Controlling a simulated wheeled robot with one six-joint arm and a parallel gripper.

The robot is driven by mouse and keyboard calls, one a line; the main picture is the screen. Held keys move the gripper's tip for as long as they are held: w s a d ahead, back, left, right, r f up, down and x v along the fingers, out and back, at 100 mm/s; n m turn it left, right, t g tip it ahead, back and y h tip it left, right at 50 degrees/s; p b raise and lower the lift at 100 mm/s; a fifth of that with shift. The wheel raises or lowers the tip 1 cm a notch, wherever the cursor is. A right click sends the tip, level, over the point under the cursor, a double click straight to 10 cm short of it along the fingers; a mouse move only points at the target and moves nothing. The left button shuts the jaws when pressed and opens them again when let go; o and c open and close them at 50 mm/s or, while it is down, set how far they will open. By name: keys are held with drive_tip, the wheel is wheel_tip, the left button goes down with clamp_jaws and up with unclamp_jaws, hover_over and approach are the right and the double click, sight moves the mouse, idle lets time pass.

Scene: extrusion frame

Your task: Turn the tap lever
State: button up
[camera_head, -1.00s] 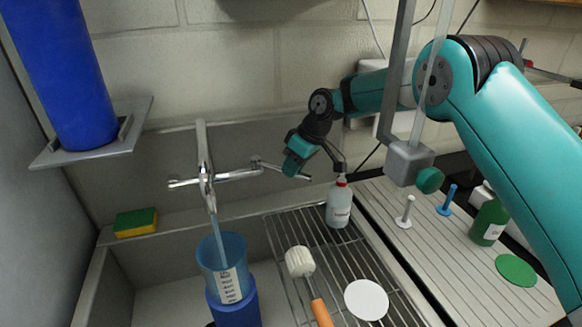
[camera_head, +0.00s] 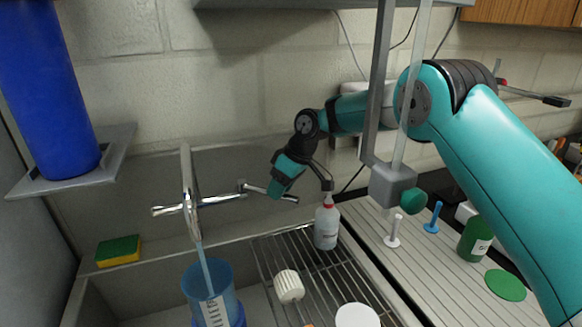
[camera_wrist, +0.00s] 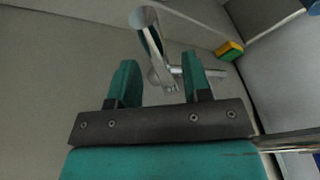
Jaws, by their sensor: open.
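The chrome tap (camera_head: 190,190) stands at the sink's back wall, with water running from its spout. Its long lever (camera_head: 258,190) points right along the wall; in the wrist view a shiny chrome bar end, probably the lever (camera_wrist: 148,32), rises just beyond the fingers. My gripper (camera_head: 280,187) is at the lever's outer part, tilted down. In the wrist view its two teal fingers (camera_wrist: 160,80) are apart, with chrome tap parts showing in the gap. I cannot tell whether a finger touches the lever.
A blue measuring cup (camera_head: 208,285) stands under the spout. A white bottle with a red cap (camera_head: 326,228) stands on the wire rack (camera_head: 270,255) just below my gripper. A sponge (camera_head: 118,251) lies on the left ledge. A grey post (camera_head: 383,80) hangs before my arm.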

drive_tip(key=v, duration=1.7)
drive_tip(key=shift+p, duration=0.35)
drive_tip(key=shift+f, duration=0.1)
